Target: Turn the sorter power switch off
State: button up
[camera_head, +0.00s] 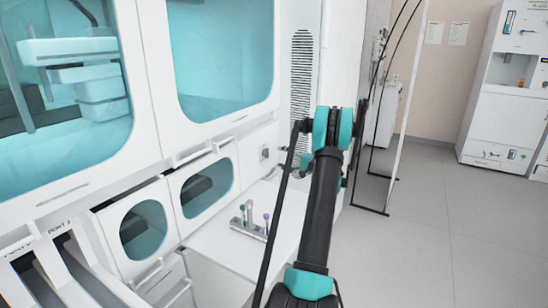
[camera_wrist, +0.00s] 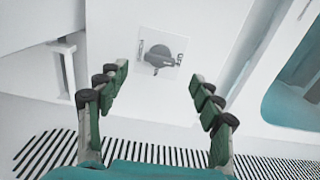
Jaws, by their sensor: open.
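The sorter power switch (camera_wrist: 160,53) is a dark grey rotary knob on a pale square panel in the wrist view, ahead of my gripper. Small dark markings flank it, too blurred to read. My gripper (camera_wrist: 160,75) is open and empty, with its green-padded fingers to either side of the knob's line and apart from it. In the head view a small dark knob on the white machine front, left of my arm, looks like the same switch (camera_head: 264,153).
A slatted vent (camera_wrist: 170,152) runs below the panel in the wrist view. A white handle (camera_wrist: 63,68) is at left and a teal window (camera_wrist: 300,85) at right. A small rack of tubes (camera_head: 248,222) stands on the white ledge. Open floor (camera_head: 450,230) lies to the right.

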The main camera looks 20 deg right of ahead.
jog(key=shift+v, duration=2.3)
